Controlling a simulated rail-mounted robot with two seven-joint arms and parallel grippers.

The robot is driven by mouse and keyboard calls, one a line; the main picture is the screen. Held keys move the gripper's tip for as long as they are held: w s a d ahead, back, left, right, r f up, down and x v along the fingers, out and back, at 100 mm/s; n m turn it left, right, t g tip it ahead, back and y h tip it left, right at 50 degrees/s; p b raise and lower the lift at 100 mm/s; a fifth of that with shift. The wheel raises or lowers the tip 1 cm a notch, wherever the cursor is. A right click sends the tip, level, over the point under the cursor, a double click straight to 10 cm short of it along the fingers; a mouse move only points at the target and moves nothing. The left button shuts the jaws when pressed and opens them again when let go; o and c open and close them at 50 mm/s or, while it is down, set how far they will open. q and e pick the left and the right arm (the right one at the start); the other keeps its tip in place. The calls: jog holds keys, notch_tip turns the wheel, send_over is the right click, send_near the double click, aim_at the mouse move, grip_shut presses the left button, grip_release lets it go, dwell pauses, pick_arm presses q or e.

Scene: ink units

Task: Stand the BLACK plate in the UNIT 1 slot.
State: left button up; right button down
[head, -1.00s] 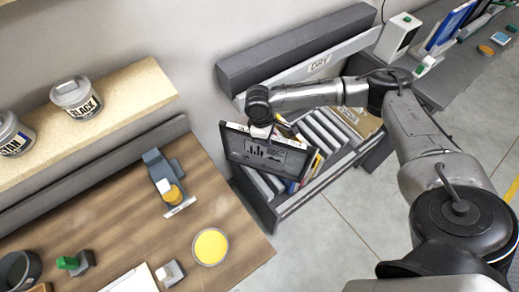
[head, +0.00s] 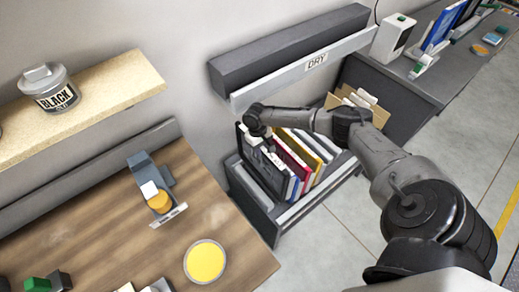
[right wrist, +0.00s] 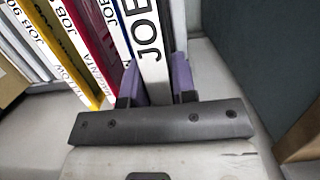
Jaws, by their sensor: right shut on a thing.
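My right gripper (head: 262,140) is shut on a dark-framed plate (head: 252,160) at the left end of the row in the open drawer under the DRY sign. In the right wrist view, the jaws (right wrist: 158,88) close on this plate's edge (right wrist: 149,45); the white edge label reads "JOB", and the rest is cut off, so its colour name cannot be read. The plate stands nearly upright beside other plates. Whether it rests on the drawer floor is hidden. No UNIT 1 label is readable. My left gripper is not in view.
Red (head: 291,157) and yellow (head: 306,146) plates stand close beside the held one. A grey stand (head: 146,166) and a yellow round dish (head: 205,261) are on the wooden table. A BLACK can (head: 49,90) is on the shelf. A blue plate (head: 443,27) stands at upper right.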

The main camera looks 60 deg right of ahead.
notch_tip(320, 180, down, 12)
jog(key=b, duration=0.8)
jog(key=shift+f, duration=0.15)
dwell(0.8)
jog(key=shift+f, duration=0.35)
jog(key=c, duration=0.8)
grip_release()
jog(key=shift+c, duration=0.2)
jog(key=w+r, duration=0.1)
jog(key=r, duration=0.3)
jog(key=r+p, duration=0.1)
jog(key=r, duration=0.4)
jog(key=w+d+r+p, duration=0.1)
jog(key=r, duration=0.3)
jog(key=shift+w+r, duration=0.3)
